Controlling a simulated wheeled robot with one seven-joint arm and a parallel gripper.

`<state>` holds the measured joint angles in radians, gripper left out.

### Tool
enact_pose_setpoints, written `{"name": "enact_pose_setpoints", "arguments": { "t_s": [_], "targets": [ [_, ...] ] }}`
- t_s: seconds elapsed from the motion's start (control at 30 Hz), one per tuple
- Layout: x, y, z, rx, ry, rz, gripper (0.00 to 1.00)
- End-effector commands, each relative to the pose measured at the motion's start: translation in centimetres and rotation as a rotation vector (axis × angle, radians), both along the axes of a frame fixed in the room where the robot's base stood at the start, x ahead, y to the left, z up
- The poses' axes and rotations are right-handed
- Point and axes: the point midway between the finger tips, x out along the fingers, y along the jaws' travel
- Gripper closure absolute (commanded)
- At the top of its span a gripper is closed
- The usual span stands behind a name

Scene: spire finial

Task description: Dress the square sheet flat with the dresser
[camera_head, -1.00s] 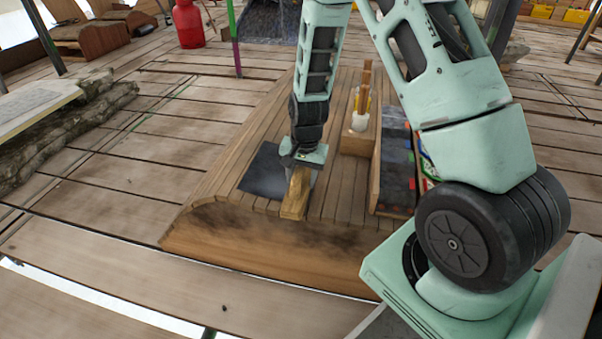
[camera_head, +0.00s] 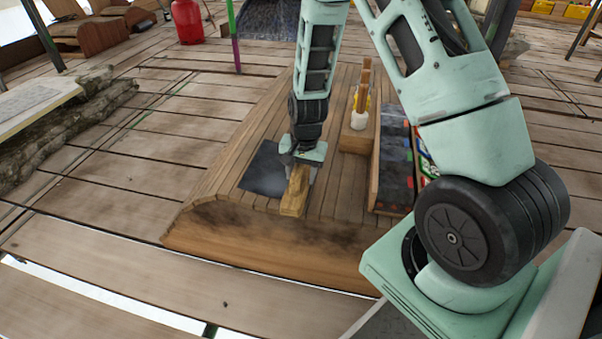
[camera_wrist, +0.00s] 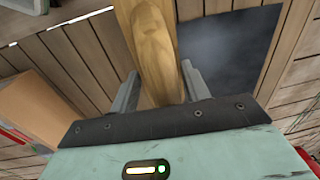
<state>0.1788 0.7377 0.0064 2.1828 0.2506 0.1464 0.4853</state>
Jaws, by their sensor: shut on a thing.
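The square sheet (camera_head: 264,171) is dark grey and lies on the slatted wooden bench top (camera_head: 222,178), with a paler, hazy patch on it. It also shows in the wrist view (camera_wrist: 232,52). The dresser is a wooden block (camera_head: 295,192), seen in the wrist view (camera_wrist: 148,40) as a long grained bar. My gripper (camera_head: 299,166) is shut on it, with one grey finger on each side in the wrist view (camera_wrist: 165,88). The dresser is at the sheet's right edge. I cannot tell whether it touches the sheet. My gripper hides the sheet's right part.
A wooden block holding a white cup (camera_head: 359,121) stands right of my gripper. Beyond it is a tray (camera_head: 392,165) with dark and coloured items. The bench's rounded front edge (camera_head: 260,245) is close. A red gas cylinder (camera_head: 187,22) stands far back. Bench planks left of the sheet are clear.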

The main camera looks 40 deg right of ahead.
Motion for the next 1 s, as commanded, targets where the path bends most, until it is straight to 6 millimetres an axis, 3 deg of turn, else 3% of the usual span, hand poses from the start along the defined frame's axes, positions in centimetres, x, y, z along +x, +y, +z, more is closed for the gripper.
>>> {"name": "enact_pose_setpoints", "arguments": {
  "t_s": [0.03, 0.13, 0.57, 1.0],
  "targets": [
    [0.0, 0.0, 1.3, 0.000, 0.000, 0.000, 1.00],
    [0.1, 0.0, 2.0, 0.000, 0.000, 0.000, 1.00],
    [0.0, 0.0, 1.7, 0.000, 0.000, 0.000, 1.00],
    [-0.1, -0.1, -3.0, 0.001, 0.002, -0.001, 1.00]
  ]
}}
